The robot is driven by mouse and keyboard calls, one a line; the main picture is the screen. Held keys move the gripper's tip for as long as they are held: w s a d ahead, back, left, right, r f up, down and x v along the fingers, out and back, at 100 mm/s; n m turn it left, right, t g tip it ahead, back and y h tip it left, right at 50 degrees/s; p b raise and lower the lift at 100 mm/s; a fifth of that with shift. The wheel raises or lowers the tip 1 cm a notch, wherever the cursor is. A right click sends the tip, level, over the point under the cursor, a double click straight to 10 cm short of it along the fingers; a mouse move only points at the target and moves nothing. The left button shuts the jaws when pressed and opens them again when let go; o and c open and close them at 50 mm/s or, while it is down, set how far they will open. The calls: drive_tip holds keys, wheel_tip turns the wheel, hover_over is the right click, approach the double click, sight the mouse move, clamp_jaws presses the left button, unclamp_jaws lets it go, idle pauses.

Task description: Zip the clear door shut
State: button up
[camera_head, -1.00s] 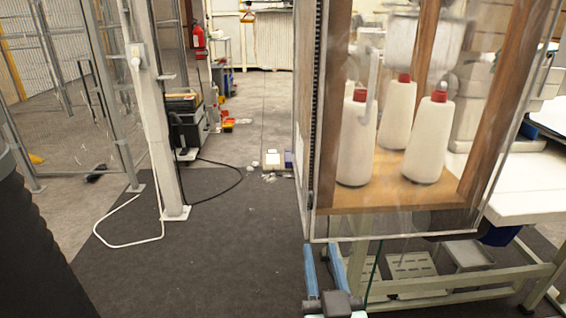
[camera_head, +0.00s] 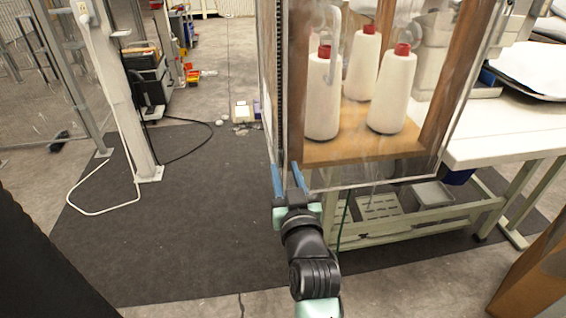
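The clear door (camera_head: 345,172) is a transparent sheet over the front of a wooden cabinet at upper centre. A dark zip line (camera_head: 280,85) runs down its left edge; I cannot make out the zip pull. My gripper (camera_head: 288,178) is just at the door's lower left corner, pointing up and away, with its two blue fingers apart. The left finger is left of the zip line and the right finger is close to the cabinet's corner. I cannot tell whether they touch the door.
Several white thread cones with red tops (camera_head: 393,92) stand on the shelf behind the clear sheet. A white table (camera_head: 500,135) stands at right, over a pale green frame (camera_head: 430,222). A wooden edge (camera_head: 540,275) is at lower right. The dark mat (camera_head: 200,240) at left is clear.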

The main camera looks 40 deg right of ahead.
sight(281, 159)
drive_tip(key=shift+x, duration=1.55)
clamp_jaws()
